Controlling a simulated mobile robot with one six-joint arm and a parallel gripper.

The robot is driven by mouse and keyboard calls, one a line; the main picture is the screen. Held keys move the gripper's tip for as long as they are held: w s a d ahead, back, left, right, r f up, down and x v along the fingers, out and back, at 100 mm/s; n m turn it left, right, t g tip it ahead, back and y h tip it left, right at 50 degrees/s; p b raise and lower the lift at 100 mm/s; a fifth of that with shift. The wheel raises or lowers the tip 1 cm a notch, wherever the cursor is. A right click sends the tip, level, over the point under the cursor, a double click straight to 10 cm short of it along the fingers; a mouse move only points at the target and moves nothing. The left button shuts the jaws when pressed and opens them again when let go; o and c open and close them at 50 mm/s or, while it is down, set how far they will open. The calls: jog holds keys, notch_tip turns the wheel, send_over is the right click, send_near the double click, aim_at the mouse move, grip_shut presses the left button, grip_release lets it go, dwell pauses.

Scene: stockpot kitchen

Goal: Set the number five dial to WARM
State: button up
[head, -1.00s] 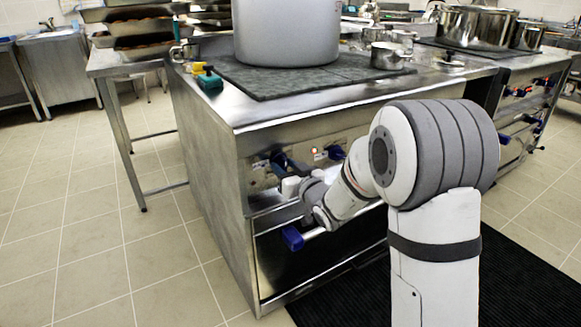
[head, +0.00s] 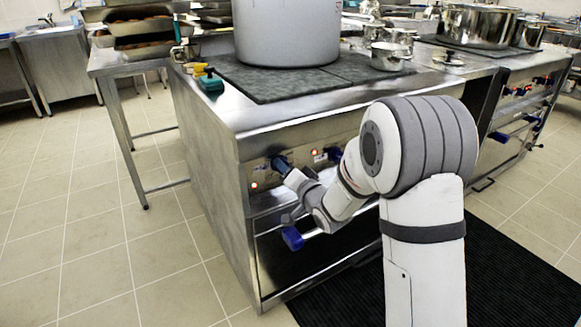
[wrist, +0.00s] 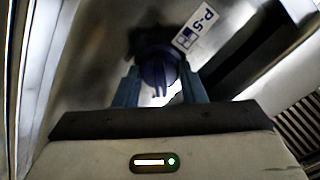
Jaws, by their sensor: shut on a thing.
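The number five dial is a dark blue knob (wrist: 158,68) on the metal front panel, beside a tilted white label reading P-5 (wrist: 195,28). My gripper (wrist: 158,84) is shut on it, with one blue finger on each side of the knob. In the head view my gripper (head: 281,164) is at the left part of the stove's front panel (head: 300,141). There the knob is hard to tell apart from the fingers. The dial's position marks cannot be read in either view.
Red lights glow on the panel to the left (head: 254,186) and right (head: 314,152) of my gripper. A blue-ended oven handle (head: 292,238) is below. A large stockpot (head: 287,30) stands on the cooktop. The tiled floor at left is clear.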

jog(key=shift+w+r+m, duration=0.1)
jog(key=shift+r+m, duration=0.1)
jog(key=shift+m, duration=0.4)
jog(key=o, duration=1)
jog(key=shift+f, duration=0.15)
jog(key=p+v, duration=0.1)
jog(key=v, duration=0.6)
jog(key=shift+s+d+p, duration=0.25)
jog(key=shift+s+p, duration=0.1)
jog(key=shift+p, duration=0.05)
